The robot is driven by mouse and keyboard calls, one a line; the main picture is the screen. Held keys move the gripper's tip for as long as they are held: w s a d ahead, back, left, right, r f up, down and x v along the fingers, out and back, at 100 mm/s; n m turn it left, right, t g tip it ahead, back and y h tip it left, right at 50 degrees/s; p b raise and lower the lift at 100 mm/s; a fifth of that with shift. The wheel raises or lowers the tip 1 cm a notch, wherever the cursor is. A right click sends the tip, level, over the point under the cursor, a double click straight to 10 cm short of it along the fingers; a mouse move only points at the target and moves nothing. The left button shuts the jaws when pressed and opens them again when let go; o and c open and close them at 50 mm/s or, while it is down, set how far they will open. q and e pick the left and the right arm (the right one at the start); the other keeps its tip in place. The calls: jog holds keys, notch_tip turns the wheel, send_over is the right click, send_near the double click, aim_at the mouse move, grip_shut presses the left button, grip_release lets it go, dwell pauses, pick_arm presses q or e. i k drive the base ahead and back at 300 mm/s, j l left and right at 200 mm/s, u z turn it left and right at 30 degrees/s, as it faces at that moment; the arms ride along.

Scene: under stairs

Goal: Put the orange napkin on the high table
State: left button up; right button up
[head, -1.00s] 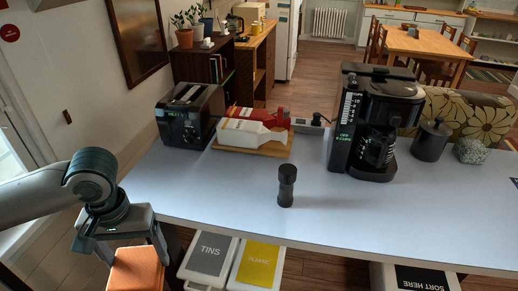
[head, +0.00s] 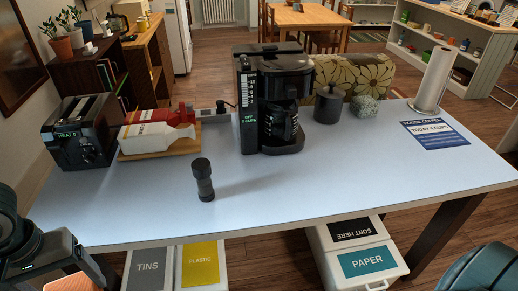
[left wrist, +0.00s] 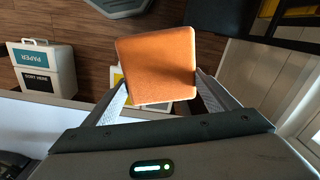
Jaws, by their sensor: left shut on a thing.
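The orange napkin (left wrist: 157,70) is a flat, rounded square held between the fingers of my left gripper (left wrist: 160,90) in the left wrist view. In the head view only a small part of the napkin (head: 72,284) shows at the bottom left, below my left gripper (head: 65,272), which is shut on it. The high table (head: 330,190) has a pale blue top and fills the middle of the head view. My left gripper is just off its near left corner. My right gripper is not in view; only part of my right arm shows at the bottom right.
Sorting bins (head: 358,262) stand below. The near right tabletop is clear.

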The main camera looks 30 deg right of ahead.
aim_at(149, 199)
jog(key=i+j, duration=0.1)
jog(key=i, duration=0.85)
